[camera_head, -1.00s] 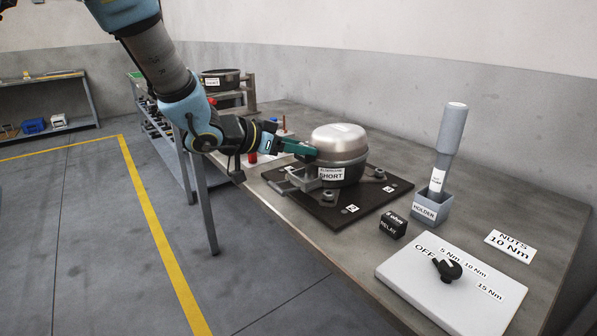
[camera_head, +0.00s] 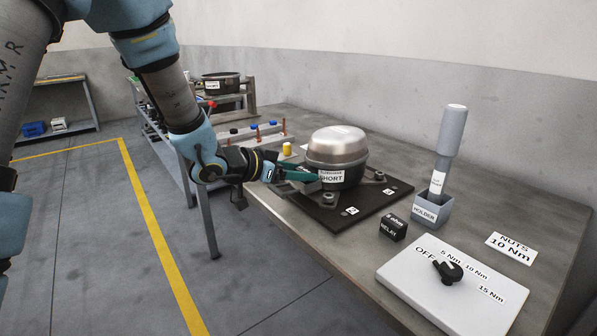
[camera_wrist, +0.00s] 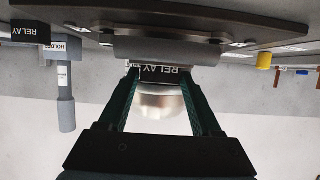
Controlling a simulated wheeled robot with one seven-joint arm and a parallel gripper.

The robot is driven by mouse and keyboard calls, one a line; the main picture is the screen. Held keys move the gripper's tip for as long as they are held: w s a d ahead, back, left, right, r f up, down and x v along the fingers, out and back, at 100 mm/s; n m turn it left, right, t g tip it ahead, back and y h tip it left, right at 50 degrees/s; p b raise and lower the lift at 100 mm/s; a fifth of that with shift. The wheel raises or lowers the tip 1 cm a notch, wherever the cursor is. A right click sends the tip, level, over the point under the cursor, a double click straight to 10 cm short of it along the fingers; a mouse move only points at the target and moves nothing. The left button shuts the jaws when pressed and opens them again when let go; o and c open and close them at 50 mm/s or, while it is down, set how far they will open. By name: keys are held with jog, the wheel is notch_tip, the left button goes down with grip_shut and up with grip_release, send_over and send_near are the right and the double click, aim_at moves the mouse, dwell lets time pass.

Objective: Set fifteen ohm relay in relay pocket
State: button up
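My gripper (camera_head: 312,179) is low at the left front of the domed compressor (camera_head: 338,147), pointing at its side. In the wrist view its two green fingers (camera_wrist: 160,76) stand apart on either side of a dark block lettered RELAY (camera_wrist: 176,69). The block sits between or just beyond the fingertips, and I cannot tell whether they press on it.
The compressor stands on a dark plate (camera_head: 347,213) with bolts and labels. A grey holder (camera_head: 432,209) with an upright tool (camera_head: 448,140) and a white dial board (camera_head: 455,287) are at the right. A rack with coloured caps (camera_head: 252,138) is behind my gripper.

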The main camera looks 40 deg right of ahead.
jog(key=shift+o, duration=1.4)
jog(key=shift+r, duration=0.25)
jog(key=v, duration=1.2)
